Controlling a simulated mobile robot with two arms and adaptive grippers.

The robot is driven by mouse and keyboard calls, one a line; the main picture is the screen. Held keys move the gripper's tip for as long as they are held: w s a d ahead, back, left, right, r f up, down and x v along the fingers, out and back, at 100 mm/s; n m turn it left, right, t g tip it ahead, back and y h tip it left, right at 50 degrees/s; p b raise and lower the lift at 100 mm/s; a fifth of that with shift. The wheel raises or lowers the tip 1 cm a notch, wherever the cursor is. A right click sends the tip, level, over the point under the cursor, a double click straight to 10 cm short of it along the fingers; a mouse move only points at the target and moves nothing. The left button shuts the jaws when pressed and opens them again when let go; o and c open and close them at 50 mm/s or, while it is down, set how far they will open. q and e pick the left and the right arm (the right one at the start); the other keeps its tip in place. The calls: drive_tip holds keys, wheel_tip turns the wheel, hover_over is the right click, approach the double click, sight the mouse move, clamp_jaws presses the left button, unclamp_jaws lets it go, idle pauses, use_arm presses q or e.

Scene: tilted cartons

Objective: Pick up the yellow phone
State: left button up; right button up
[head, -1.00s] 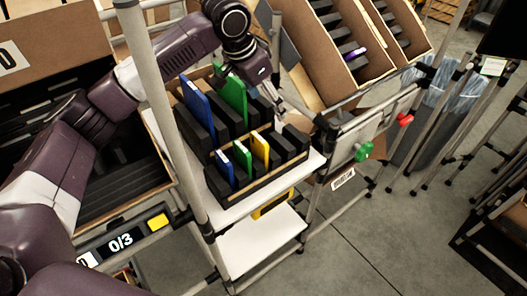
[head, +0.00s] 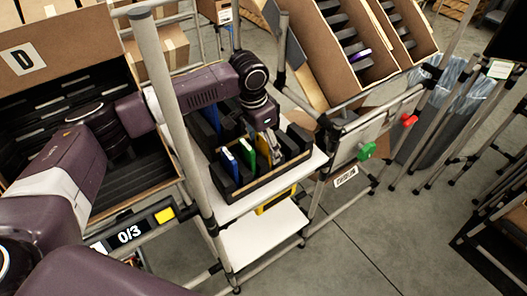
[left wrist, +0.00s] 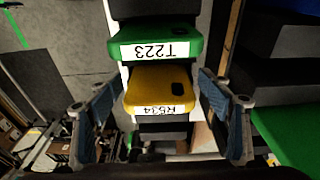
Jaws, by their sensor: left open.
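The yellow phone (head: 264,149) stands upright in a black slotted holder (head: 229,187) on a white shelf. In the left wrist view the yellow phone (left wrist: 160,88) bears the label R534 and lies between my spread fingers, with a gap on both sides. My left gripper (head: 273,143) is open and empty, right at the yellow phone in the head view; it also shows in the left wrist view (left wrist: 162,110). A green phone (head: 247,153) stands beside the yellow one; its label T223 shows in the left wrist view (left wrist: 155,46). My right gripper is not in view.
A small blue phone (head: 230,165) stands left of the green one. A taller blue phone (head: 210,115) is partly hidden behind my arm. A metal frame post (head: 172,100) rises in front. Tilted cartons (head: 345,50) stand at the back right.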

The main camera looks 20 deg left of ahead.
use_arm(q)
drive_tip(key=c, duration=1.3)
drive_tip(key=shift+r, duration=0.1)
drive_tip(key=shift+c, duration=0.2)
drive_tip(key=shift+r, duration=0.1)
